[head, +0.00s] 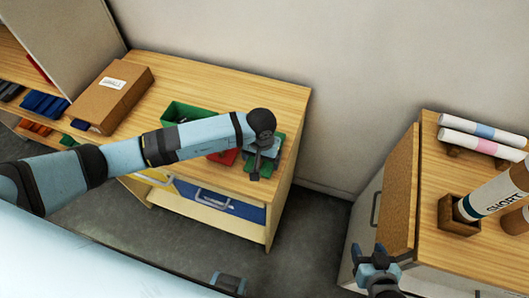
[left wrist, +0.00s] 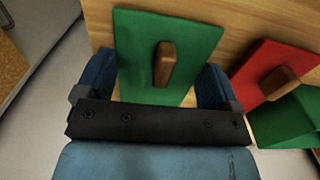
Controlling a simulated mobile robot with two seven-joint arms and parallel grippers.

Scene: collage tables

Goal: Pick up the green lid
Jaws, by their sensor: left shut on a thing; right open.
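The green lid (left wrist: 140,50) is a flat rectangle with a small wooden handle (left wrist: 166,63) in its middle. In the left wrist view it lies between the two blue fingers of my left gripper (left wrist: 158,85), which is shut on its side edges. In the head view the green lid (head: 278,147) is partly hidden by my left arm and gripper (head: 256,168), over the right end of the wooden cabinet. I cannot tell whether the lid is raised off the top. My right gripper (head: 376,262) is open and empty beside the right-hand cabinet.
A red lid (left wrist: 268,72) with a wooden handle and a green box (left wrist: 292,120) are close by on the right in the wrist view. A green open bin (head: 183,112) and a cardboard box (head: 112,97) stand on the cabinet top (head: 215,85). Tubes (head: 484,132) lie on the right cabinet.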

